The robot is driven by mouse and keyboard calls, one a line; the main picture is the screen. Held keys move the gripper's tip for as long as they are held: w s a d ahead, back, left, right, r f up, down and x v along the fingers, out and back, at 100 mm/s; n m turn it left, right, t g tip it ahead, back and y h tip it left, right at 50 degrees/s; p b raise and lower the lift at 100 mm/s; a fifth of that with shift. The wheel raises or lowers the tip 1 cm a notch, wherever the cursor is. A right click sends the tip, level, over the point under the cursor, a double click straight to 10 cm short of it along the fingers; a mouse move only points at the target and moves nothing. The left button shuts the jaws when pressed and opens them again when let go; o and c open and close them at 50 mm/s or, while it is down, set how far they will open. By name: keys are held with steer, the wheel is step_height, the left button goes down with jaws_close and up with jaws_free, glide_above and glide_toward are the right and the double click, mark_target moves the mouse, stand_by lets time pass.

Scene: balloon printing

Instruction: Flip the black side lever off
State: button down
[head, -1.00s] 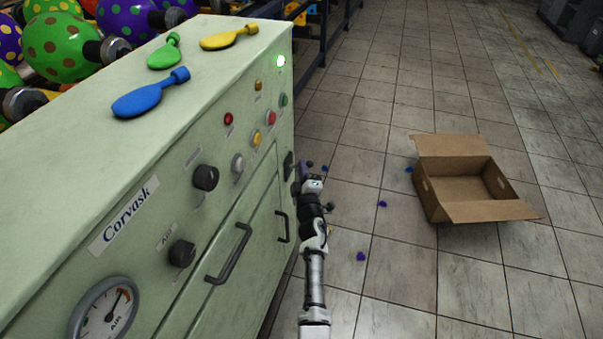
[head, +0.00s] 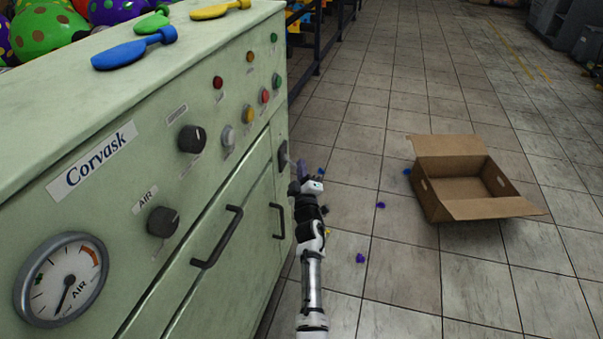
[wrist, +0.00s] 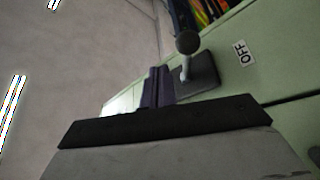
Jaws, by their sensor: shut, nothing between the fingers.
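The black side lever (wrist: 187,43) shows in the wrist view as a round dark knob on a grey stem, rising from a dark plate (wrist: 206,72). A white OFF label (wrist: 243,53) is on the green panel just right of it. In the head view the plate (head: 283,158) is on the right side of the green machine (head: 100,240), and the lever is hard to make out behind my gripper. My gripper (head: 303,170) is beside it, shut and empty. Its purple fingers (wrist: 158,87) stand just left of the lever stem; I cannot tell if they touch.
The machine's pressure gauge (head: 62,280) has its needle pointing down, and its green lamp (head: 274,38) is unlit. An open cardboard box (head: 468,187) stands on the tiled floor at right. The floor between is mostly clear, with small scraps.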

step_height(320, 180, up, 20)
steer(key=p, duration=1.1)
